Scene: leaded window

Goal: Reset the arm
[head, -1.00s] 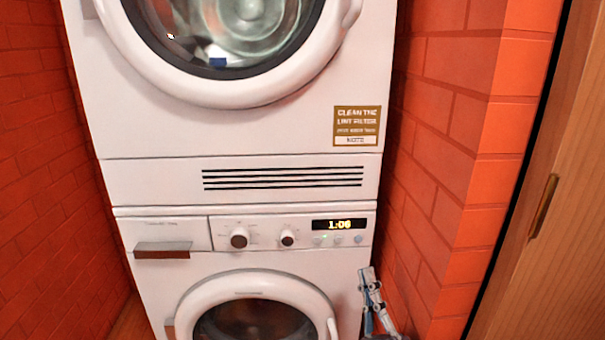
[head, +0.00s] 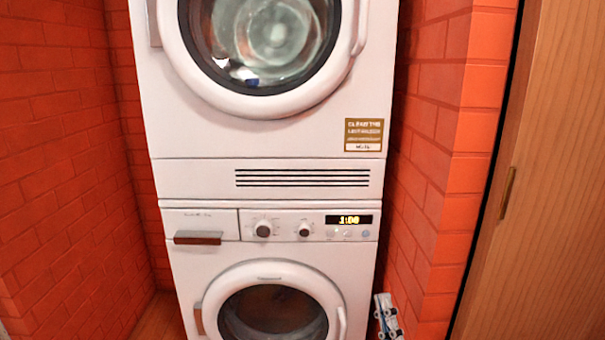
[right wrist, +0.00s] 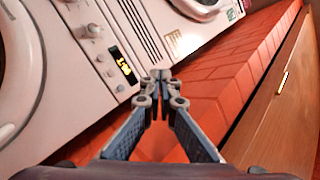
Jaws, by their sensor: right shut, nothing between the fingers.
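My right gripper (head: 386,312) shows at the bottom of the head view, right of the lower washing machine (head: 200,285) and in front of the orange brick wall. In the right wrist view the gripper (right wrist: 161,76) is shut and empty, its fingertips together. The washer's panel with its lit display (right wrist: 123,67) lies to the left of the fingers there. The upper machine (head: 190,130), with a round glass door, is stacked on the washer. Both round doors look closed. My left gripper is out of view.
Orange brick walls stand on the left (head: 60,150) and right (head: 430,150) of the machines. A wooden door (head: 545,180) with a small handle (head: 508,192) is at the far right. A strip of floor (head: 158,315) shows at the lower left.

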